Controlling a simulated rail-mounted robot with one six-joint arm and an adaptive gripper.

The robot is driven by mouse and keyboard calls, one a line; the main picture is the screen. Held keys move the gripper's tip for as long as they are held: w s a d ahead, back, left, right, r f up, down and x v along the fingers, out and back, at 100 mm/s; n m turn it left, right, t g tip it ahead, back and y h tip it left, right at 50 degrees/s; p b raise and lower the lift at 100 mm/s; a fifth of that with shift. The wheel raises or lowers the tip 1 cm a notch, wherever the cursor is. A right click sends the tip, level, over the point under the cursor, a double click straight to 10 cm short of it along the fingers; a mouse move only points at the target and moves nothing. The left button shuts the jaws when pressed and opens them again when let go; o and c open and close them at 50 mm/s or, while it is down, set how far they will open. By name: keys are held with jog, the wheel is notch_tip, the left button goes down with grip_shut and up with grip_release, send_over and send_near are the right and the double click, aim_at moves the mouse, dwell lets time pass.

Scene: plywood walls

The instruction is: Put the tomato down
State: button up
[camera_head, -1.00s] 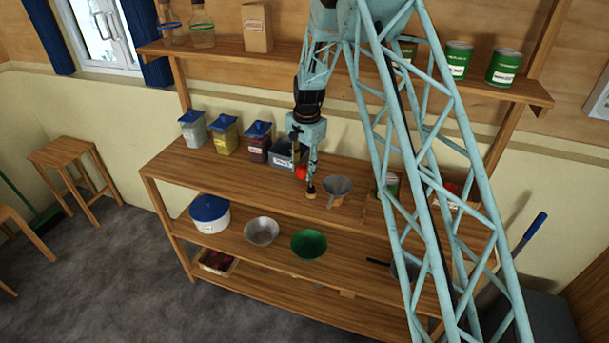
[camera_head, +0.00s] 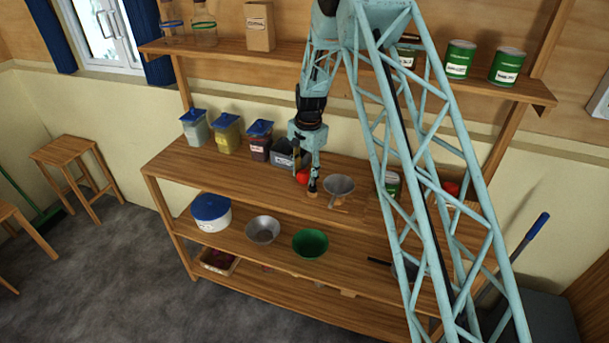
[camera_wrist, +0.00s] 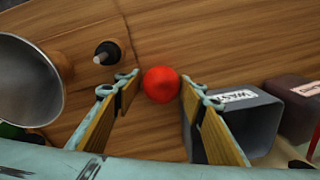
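The tomato (camera_wrist: 162,85) is round and red and sits between the two fingertips of my gripper (camera_wrist: 160,84) in the wrist view. The wood-padded fingers are closed in around it, close against both sides. In the head view the tomato (camera_head: 302,176) is low at the end of my gripper (camera_head: 305,174), just over or on the wooden worktop (camera_head: 240,182). A finger partly covers it there. I cannot tell whether its underside touches the wood.
A grey bin labelled waste (camera_wrist: 250,122) stands right beside my right finger. A metal funnel (camera_head: 338,186) and a small dark-topped shaker (camera_wrist: 107,52) stand to the other side. Lidded containers (camera_head: 227,133) line the back. The worktop's left front is clear.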

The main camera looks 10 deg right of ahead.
aim_at(305, 172)
jog(key=shift+o, duration=1.1)
jog(key=shift+r, duration=0.1)
jog(key=shift+s+r, duration=0.2)
jog(key=shift+r, duration=1.85)
jog(key=shift+r, duration=0.15)
